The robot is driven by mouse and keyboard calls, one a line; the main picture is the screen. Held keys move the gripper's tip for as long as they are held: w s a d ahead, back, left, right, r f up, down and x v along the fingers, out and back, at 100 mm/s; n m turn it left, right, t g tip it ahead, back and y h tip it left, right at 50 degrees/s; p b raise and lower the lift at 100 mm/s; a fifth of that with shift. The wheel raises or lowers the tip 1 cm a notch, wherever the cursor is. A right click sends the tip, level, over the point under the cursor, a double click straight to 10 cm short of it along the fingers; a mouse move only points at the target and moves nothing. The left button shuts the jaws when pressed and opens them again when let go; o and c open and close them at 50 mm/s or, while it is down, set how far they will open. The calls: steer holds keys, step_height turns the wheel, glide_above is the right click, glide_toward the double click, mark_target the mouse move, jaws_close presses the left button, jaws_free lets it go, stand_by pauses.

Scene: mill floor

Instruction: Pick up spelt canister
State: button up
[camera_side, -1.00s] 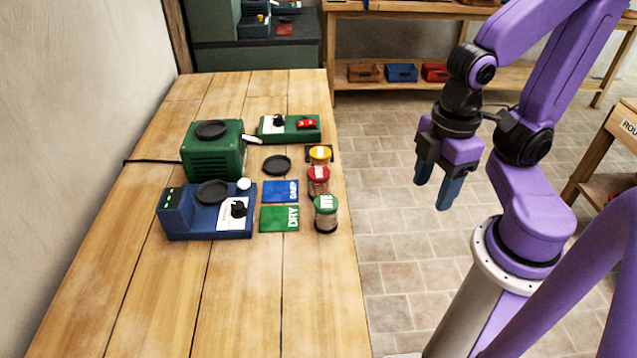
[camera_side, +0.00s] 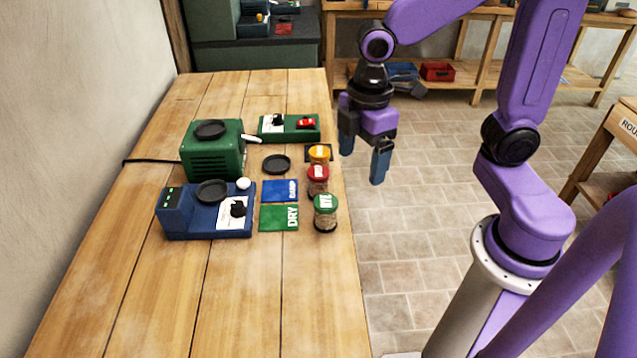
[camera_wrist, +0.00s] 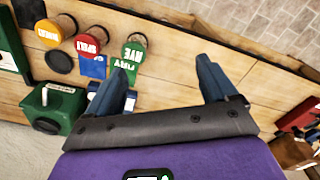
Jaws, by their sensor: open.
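Three small canisters stand in a row near the bench's right edge in the side view: one with a yellow lid (camera_side: 319,152), one with a red lid (camera_side: 317,173), one with a green lid (camera_side: 325,203). The wrist view shows the yellow (camera_wrist: 47,33), red (camera_wrist: 87,45) and green (camera_wrist: 133,52) lids. Their lettering is too small for me to tell surely which is spelt. My gripper (camera_side: 362,163) is open and empty, raised in the air to the right of the canisters. Its fingers (camera_wrist: 163,72) point down and touch nothing.
Blue (camera_side: 280,191) and green (camera_side: 279,218) cards lie left of the canisters. A black disc (camera_side: 276,164), a green box-shaped machine (camera_side: 213,158), a blue device (camera_side: 180,214) and a low green device (camera_side: 290,128) stand on the wooden bench (camera_side: 240,310). The bench's front is clear.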

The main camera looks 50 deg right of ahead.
steer(key=n, duration=0.2)
glide_above(317, 173)
step_height(317, 173, down, 2)
step_height(317, 173, down, 12)
steer(key=shift+f, duration=0.15)
steer(key=shift+w+d+f, duration=0.1)
steer(key=shift+d+f, duration=0.05)
steer(key=shift+f, duration=1.15)
steer(key=shift+d+f, duration=0.15)
steer(key=shift+f, duration=1.1)
steer(key=c, duration=1.3)
